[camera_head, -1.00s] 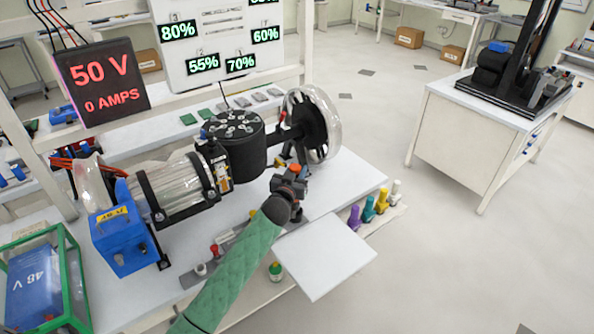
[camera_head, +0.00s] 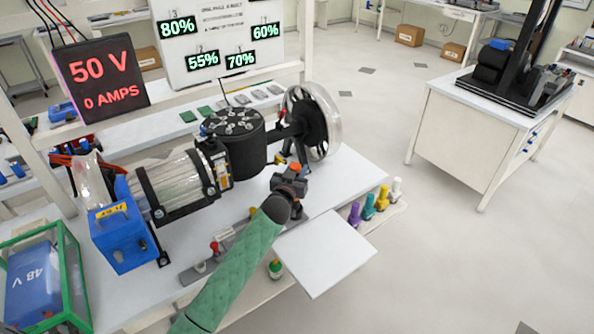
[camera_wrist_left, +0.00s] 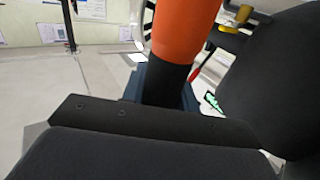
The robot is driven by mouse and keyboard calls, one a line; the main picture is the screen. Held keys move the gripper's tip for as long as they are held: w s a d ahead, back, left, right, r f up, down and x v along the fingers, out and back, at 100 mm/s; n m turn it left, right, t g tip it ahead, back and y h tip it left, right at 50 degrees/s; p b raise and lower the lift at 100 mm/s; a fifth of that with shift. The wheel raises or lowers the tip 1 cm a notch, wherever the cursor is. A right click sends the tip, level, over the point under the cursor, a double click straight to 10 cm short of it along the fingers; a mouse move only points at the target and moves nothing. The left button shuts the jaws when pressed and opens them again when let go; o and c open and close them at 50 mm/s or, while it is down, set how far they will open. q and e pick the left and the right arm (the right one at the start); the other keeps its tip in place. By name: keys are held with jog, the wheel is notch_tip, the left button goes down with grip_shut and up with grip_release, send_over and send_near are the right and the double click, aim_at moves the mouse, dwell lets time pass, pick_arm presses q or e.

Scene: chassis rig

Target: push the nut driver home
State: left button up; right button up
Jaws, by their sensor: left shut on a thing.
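A tool with an orange handle and a black lower part, which looks like the nut driver (camera_wrist_left: 185,32), stands upright in the left wrist view. Its orange top also shows in the head view (camera_head: 296,169). My left gripper (camera_head: 289,185) is shut on it, below the orange part, in front of the black motor housing (camera_head: 236,150). The tool's lower end is hidden behind the gripper, so I cannot tell what it touches. My right gripper is not in view.
The clear-rimmed wheel (camera_head: 322,125) is close behind the gripper. A white plate (camera_head: 325,255) juts out at the front. Purple, teal, yellow and white pieces (camera_head: 368,208) stand along the bench's right edge. A green-framed box (camera_head: 42,285) is at front left.

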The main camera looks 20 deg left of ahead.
pick_arm(q)
jog(key=shift+f+b, duration=1.5)
jog(key=shift+f, duration=0.75)
dwell(1.8)
jog(key=o, duration=1.1)
jog(key=shift+c, duration=0.2)
jog(key=shift+f, duration=0.1)
